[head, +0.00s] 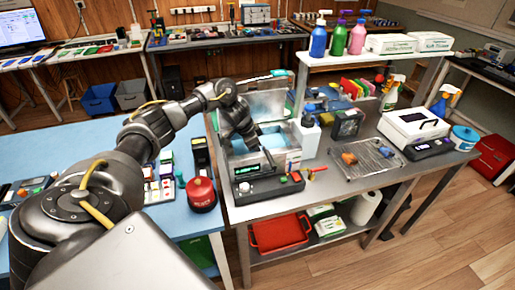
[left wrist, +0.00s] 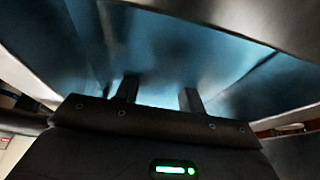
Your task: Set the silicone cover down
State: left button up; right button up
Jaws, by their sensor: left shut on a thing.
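My left gripper (head: 265,152) reaches down into an open metal bath (head: 282,160) with a blue interior, on the steel bench. In the left wrist view its two fingers (left wrist: 159,94) stand a little apart, pointing at a blue surface between metal walls. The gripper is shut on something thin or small. I cannot make out the silicone cover clearly in either view; what is between the fingers is hidden or too dark to tell. My right gripper is not in view.
The bath's raised lid (head: 265,100) stands behind the gripper. A wire rack (head: 366,158) and a white lidded device (head: 413,128) lie farther right.

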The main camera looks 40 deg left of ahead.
aim_at(253, 151)
pick_arm(q)
jog(key=o, duration=0.7)
jog(key=shift+f, duration=0.15)
jog(key=v, duration=0.5)
jog(key=shift+w+b, duration=0.1)
jog(key=shift+b, duration=0.3)
jog(key=p+v, duration=0.1)
jog(key=v, duration=0.6)
jog(key=shift+p, duration=0.35)
jog(key=shift+r, duration=0.25)
